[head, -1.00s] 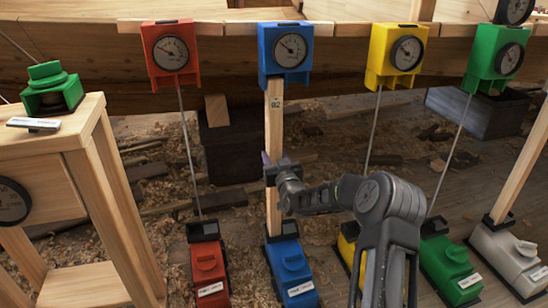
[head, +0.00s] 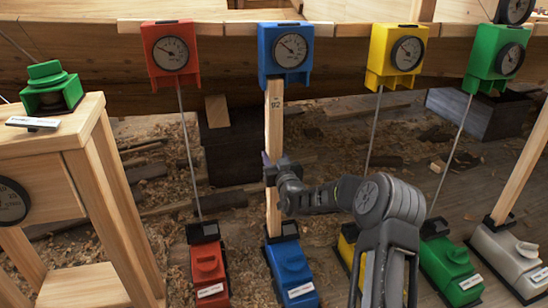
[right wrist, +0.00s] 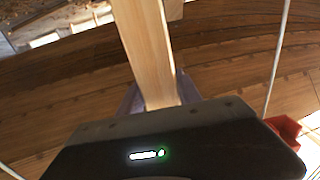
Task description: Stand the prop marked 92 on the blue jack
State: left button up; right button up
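The prop marked 92 (head: 274,128) is a pale wooden post standing upright. Its top is at the underside of the blue gauge box (head: 286,52) on the hull. Its foot is at the dark socket of the blue jack (head: 291,270) on the ground; whether it bears fully there I cannot tell. My right gripper (head: 272,169) is around the prop at mid-height, shut on it. In the right wrist view the prop (right wrist: 146,50) rises from between the fingers (right wrist: 156,98). My left gripper is not in view.
A red jack (head: 208,265) stands left of the blue one, a yellow jack (head: 347,248) and a green jack (head: 450,270) to the right. Thin rods rise from these to the gauge boxes. A wooden stand (head: 85,180) is at the left. Wood scraps litter the ground.

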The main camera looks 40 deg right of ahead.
jog(key=o, duration=0.5)
jog(key=shift+f, duration=0.2)
jog(key=shift+s+r, duration=0.1)
jog(key=shift+s, duration=0.05)
jog(key=p+v, duration=0.2)
jog(key=v, duration=0.5)
jog(key=shift+s+a+p, duration=0.15)
jog(key=shift+s+p, duration=0.1)
jog(key=shift+p, duration=0.15)
jog(key=shift+v, duration=2.5)
